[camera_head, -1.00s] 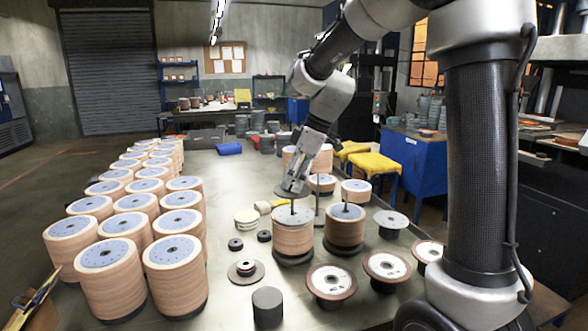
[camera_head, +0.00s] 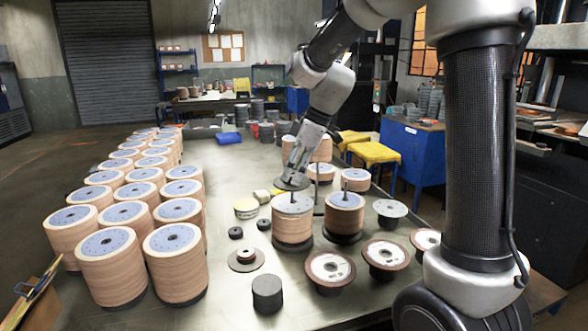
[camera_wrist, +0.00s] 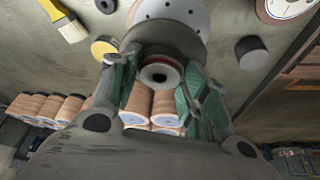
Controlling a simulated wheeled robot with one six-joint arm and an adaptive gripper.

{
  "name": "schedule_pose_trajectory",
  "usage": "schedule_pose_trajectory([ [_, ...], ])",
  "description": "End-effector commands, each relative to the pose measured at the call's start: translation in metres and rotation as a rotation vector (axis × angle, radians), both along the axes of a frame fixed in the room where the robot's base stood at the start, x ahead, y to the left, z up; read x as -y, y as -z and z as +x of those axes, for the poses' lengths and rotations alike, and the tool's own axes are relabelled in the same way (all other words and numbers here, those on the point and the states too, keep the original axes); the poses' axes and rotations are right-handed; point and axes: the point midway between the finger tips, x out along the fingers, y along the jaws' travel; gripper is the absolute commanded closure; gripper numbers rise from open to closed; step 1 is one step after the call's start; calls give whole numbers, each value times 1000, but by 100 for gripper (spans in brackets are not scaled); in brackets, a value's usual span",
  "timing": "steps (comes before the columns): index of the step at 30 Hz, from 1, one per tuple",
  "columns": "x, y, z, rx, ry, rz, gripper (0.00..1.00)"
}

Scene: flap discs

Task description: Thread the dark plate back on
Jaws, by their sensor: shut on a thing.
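My gripper (camera_head: 297,171) is shut on the dark plate (camera_head: 284,184), a thin dark grey disc. It holds the plate just above a tan disc stack (camera_head: 292,228) with a pale blue-grey top, a little apart from it. A short dark spindle end (camera_head: 292,198) shows between plate and stack. In the wrist view the green finger pads close on a round hub (camera_wrist: 160,74) with a reddish rim and a centre hole. The dark plate (camera_wrist: 165,36) lies beyond it, partly covering the stack's holed top (camera_wrist: 192,12). I cannot tell whether the hole lines up with the spindle.
A second tan stack (camera_head: 344,217) with a spindle stands close on the right. Rows of tan stacks (camera_head: 112,265) fill the left side. A dark cylinder (camera_head: 267,293), a flanged disc (camera_head: 246,258) and brown-rimmed discs (camera_head: 330,268) lie in front. The bench is clearer behind left.

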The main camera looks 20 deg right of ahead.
Motion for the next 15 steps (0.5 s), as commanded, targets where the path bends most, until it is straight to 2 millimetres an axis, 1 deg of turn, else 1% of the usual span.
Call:
schedule_pose_trajectory([
  [15,0,13,0,0,0,0,93],
])
